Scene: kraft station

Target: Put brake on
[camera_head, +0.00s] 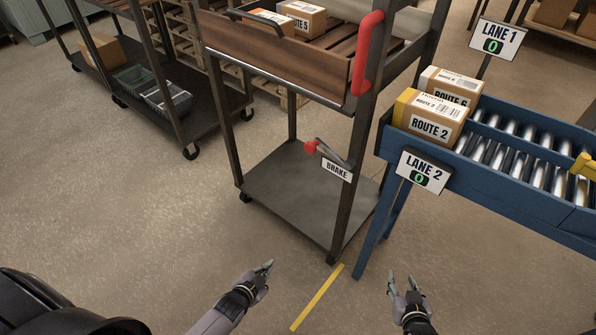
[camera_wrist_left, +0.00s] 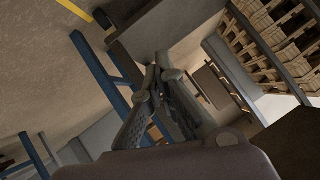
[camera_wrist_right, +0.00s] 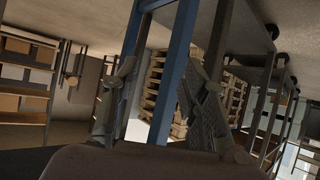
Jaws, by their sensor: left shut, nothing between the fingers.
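The brake is a grey lever with a red knob (camera_head: 311,146) on the cart's front right post, above a white BRAKE label (camera_head: 337,171). The lever slopes down to the right from the knob. The cart (camera_head: 290,195) has a lower grey deck and an upper wooden tray. My left gripper (camera_head: 268,266) is shut and empty, low in front of the cart and apart from the brake. It also shows in the left wrist view (camera_wrist_left: 155,72). My right gripper (camera_head: 404,276) is open and empty below the conveyor's end, with its fingers apart in the right wrist view (camera_wrist_right: 158,80).
A blue roller conveyor (camera_head: 540,195) with ROUTE 2 and ROUTE 6 boxes stands right of the cart. A red handle (camera_head: 367,52) is fixed on the cart's post. A yellow floor line (camera_head: 317,297) lies between my grippers. Another cart (camera_head: 200,105) stands at left. Floor in front is clear.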

